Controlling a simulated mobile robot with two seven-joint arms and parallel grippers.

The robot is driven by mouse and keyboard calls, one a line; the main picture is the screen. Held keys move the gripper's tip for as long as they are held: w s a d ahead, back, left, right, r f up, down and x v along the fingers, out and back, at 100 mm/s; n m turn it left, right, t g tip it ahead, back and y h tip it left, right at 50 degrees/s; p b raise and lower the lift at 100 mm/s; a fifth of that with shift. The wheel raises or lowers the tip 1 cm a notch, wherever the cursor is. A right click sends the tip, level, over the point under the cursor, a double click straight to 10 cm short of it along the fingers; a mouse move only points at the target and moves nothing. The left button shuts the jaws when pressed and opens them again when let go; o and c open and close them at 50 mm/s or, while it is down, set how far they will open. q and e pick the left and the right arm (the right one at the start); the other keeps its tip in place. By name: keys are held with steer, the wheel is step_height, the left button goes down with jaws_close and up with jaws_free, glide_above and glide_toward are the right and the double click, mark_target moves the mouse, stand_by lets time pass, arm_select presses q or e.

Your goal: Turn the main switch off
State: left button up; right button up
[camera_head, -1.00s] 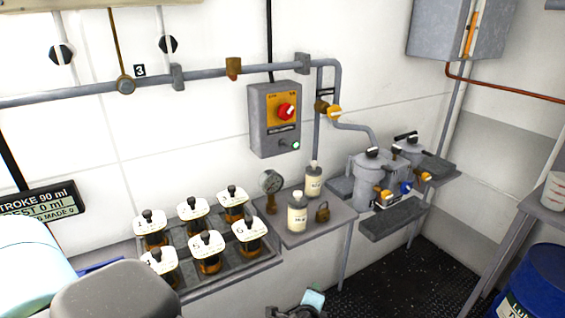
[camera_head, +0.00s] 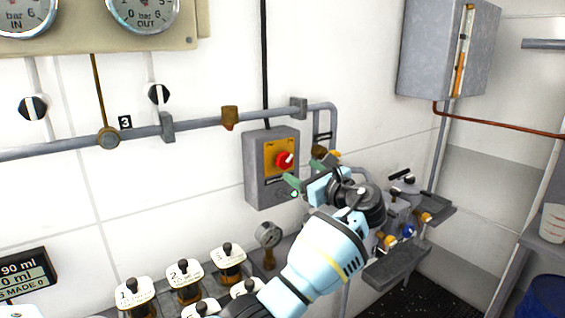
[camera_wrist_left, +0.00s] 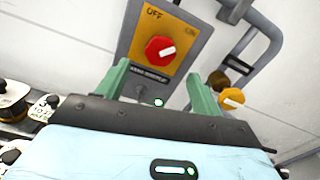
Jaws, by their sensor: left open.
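The main switch is a red rotary knob (camera_head: 285,160) on a yellow plate, on the front of a grey wall box (camera_head: 256,188). Its white mark points up and right in the head view. In the left wrist view the knob (camera_wrist_left: 159,50) shows in full, its mark pointing right, with "OFF" printed on the plate's upper left. My left gripper (camera_head: 305,177) is open and empty, just below and in front of the knob. Its green fingers (camera_wrist_left: 157,72) stand apart below the knob, on either side of it in the wrist view. No contact shows. My right gripper is out of view.
A grey pipe (camera_head: 200,128) runs along the wall above the box. A yellow-handled valve (camera_wrist_left: 232,99) is close to the right finger in the wrist view. Numbered black-handled units (camera_head: 135,290) and a gauge (camera_head: 269,234) stand below. A grey cabinet (camera_head: 425,55) hangs at upper right.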

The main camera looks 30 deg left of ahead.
mark_target(288, 164)
arm_select(q)
steer(key=x, duration=0.6)
steer(key=shift+w+a+f, duration=0.1)
steer(key=shift+w+a, duration=0.05)
steer(key=shift+a, duration=0.15)
steer(key=shift+w+a, duration=0.2)
steer(key=shift+a, duration=0.25)
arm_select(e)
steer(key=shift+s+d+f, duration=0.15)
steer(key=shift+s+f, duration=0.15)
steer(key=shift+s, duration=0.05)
arm_select(q)
steer(key=c, duration=1)
